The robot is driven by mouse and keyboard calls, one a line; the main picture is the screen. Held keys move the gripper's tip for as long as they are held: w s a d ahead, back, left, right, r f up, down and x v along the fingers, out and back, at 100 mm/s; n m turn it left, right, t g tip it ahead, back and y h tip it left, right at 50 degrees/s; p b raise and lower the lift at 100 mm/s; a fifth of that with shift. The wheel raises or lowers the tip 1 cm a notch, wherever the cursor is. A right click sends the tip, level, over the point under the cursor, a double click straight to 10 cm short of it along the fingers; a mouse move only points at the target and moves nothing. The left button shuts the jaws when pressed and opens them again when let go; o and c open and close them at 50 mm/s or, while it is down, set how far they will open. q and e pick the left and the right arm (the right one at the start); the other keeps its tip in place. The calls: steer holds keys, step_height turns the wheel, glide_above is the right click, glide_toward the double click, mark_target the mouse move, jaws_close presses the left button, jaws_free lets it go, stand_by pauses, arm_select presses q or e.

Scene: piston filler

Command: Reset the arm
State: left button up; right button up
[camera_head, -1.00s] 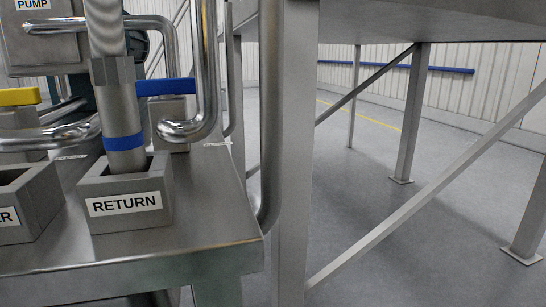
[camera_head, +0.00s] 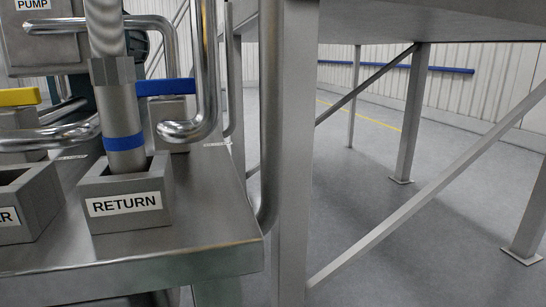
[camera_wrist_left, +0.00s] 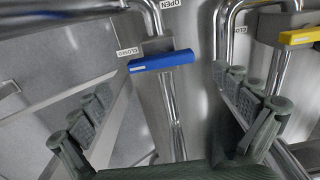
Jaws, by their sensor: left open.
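My left gripper (camera_wrist_left: 168,86) shows in the left wrist view, with its dark fingers spread wide apart and nothing between them. A valve with a blue handle (camera_wrist_left: 162,62) is beyond the fingertips, near the upper middle of that view, apart from the fingers. The handle lies beside a CLOSED label (camera_wrist_left: 128,52), and an OPEN label (camera_wrist_left: 171,3) is above it. The blue handle also shows in the head view (camera_head: 165,87). Neither gripper shows in the head view, and my right gripper is out of sight.
A hose with a blue band (camera_head: 123,142) stands in the grey RETURN holder (camera_head: 125,207) on the steel bench (camera_head: 205,235). A yellow handle (camera_head: 18,96) and bent pipes (camera_head: 205,70) are behind. A large steel leg (camera_head: 291,150) stands right of the bench, with open floor (camera_head: 375,190) beyond.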

arm_select(q)
step_height(320, 180, down, 6)
steer(key=shift+r, duration=0.25)
steer(key=shift+w+r+m, duration=0.1)
steer(key=shift+r+m, duration=0.05)
steer(key=shift+m, duration=1.75)
steer(key=m, duration=1.3)
steer(key=shift+m, duration=0.4)
